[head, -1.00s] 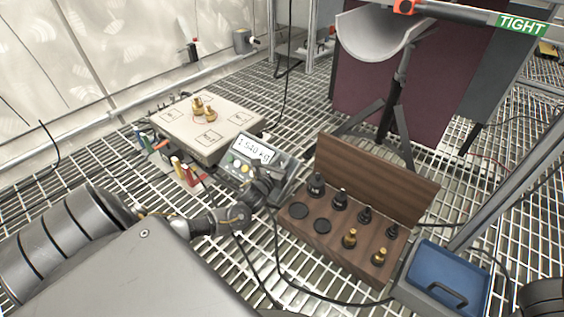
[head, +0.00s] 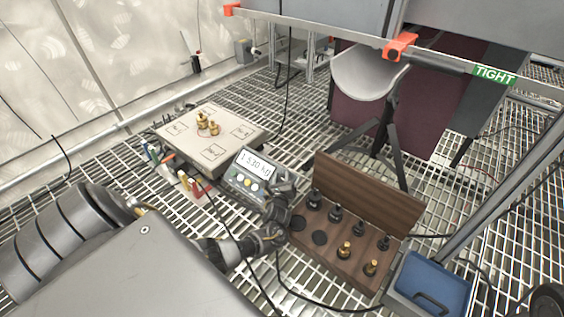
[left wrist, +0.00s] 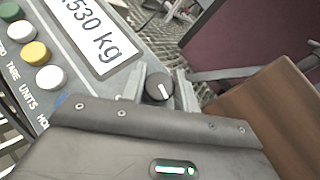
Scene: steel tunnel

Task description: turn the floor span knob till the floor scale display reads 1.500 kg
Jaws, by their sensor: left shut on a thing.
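The floor scale display (head: 255,163) sits on the grey indicator box by the scale platform (head: 240,128). In the left wrist view its visible digits (left wrist: 90,32) end in .530 kg. The span knob (left wrist: 158,90) is dark and round with a white pointer mark, at the right of the display. My left gripper (head: 277,188) is shut on the knob, with one finger on each side of it. In the head view the gripper hides the knob. Two brass weights (head: 206,123) stand on the platform. My right gripper is not in view.
An open wooden weight box (head: 370,190) with black and brass weights stands just right of the indicator. A blue tray (head: 432,283) is at the lower right. A rail with a green TIGHT label (head: 494,75) crosses the top right. Cables lie on the grating.

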